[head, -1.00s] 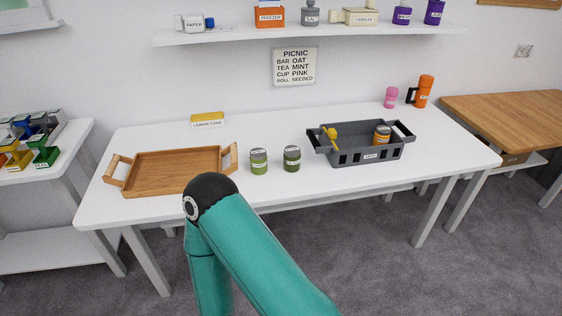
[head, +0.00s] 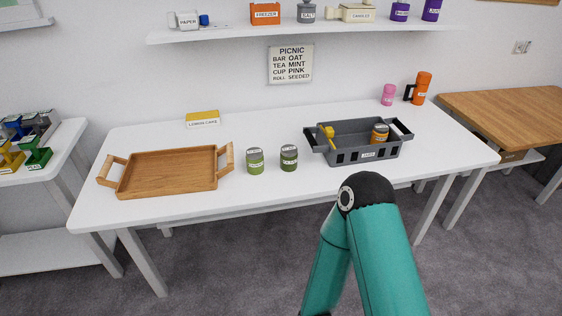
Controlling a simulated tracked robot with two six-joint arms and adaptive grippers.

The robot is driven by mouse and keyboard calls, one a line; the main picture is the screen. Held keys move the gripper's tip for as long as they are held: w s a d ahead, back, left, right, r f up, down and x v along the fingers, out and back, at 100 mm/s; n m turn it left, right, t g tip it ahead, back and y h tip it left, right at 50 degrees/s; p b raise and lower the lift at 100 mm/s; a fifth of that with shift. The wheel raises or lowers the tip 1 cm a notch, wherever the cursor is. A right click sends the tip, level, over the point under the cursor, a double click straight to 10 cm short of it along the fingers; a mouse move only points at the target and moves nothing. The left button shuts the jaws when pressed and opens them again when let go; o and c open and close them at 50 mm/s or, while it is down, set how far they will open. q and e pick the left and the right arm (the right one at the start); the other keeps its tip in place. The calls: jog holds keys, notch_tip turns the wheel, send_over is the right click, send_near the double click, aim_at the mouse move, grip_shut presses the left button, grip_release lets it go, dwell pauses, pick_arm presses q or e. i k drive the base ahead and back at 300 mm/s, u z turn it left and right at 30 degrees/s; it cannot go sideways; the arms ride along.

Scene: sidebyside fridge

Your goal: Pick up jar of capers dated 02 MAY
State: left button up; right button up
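Two green jars with grey lids stand close together near the front of the white table in the head view. The left jar (head: 255,161) is beside the wooden tray's right handle. The right jar (head: 289,158) stands between it and the grey basket. Each has a small white label, too small to read, so I cannot tell which one is dated 02 MAY. Neither of my grippers shows. Only a teal arm of mine with a black joint rises from the bottom, right of the jars and in front of the table.
A wooden tray (head: 127,190) is on the table's left. A grey basket (head: 344,158) to the right holds an orange-labelled jar (head: 380,134) and a yellow item (head: 328,132). A yellow-topped lemon cake box (head: 203,119), pink cup (head: 388,95) and orange flask (head: 421,89) stand behind. A shelf hangs above.

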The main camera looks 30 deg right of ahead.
aim_at(255, 163)
jog(key=z, duration=0.1)
jog(key=i, duration=1)
jog(key=u, duration=0.05)
